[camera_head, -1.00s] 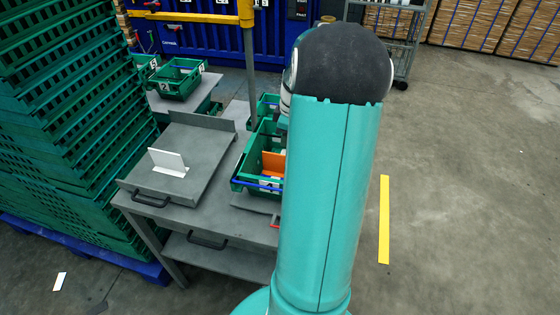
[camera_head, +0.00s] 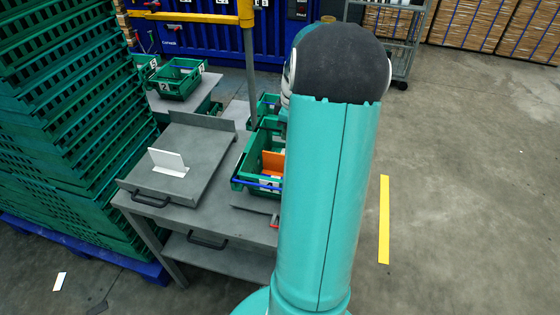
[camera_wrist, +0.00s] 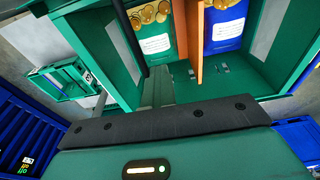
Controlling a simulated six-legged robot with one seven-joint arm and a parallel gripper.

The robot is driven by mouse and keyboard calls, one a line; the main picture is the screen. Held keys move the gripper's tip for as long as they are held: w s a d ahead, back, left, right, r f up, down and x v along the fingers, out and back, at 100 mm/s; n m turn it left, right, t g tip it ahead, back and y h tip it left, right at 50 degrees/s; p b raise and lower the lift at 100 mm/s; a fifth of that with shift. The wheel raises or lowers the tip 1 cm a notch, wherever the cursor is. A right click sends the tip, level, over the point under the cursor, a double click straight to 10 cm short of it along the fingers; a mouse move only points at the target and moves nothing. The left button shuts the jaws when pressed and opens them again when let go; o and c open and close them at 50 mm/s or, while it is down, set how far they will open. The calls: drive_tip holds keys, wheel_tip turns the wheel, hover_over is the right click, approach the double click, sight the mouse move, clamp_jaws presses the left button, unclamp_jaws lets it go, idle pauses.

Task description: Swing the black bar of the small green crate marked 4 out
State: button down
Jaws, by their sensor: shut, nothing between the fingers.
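In the wrist view a green crate (camera_wrist: 95,50) fills the upper middle, seen from close above. A black bar (camera_wrist: 128,35) runs along its left part, with its lower end near my gripper. My gripper (camera_wrist: 158,85) shows as grey fingers over the crate's near left part. It is shut and empty; I cannot tell whether it touches the bar. In the head view a green crate (camera_head: 241,172) with a blue bar (camera_head: 257,185) stands on the table, partly behind my arm. Its label is partly covered, so I cannot read the number. My gripper is hidden there.
An orange divider (camera_wrist: 193,40) separates packs with white labels inside the crate. A grey table (camera_head: 215,208) carries a raised tray (camera_head: 190,140) with a white card (camera_head: 168,160). Tall green crate stacks (camera_head: 70,120) stand at left. A yellow post (camera_head: 246,14) rises behind.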

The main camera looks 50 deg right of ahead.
drive_tip(key=shift+w+d+r, duration=0.1)
drive_tip(key=shift+d+r, duration=0.2)
drive_tip(key=shift+d, duration=0.05)
idle(0.3)
drive_tip(key=shift+w+d+r, duration=0.15)
drive_tip(key=shift+d+r, duration=0.05)
drive_tip(key=shift+d, duration=0.15)
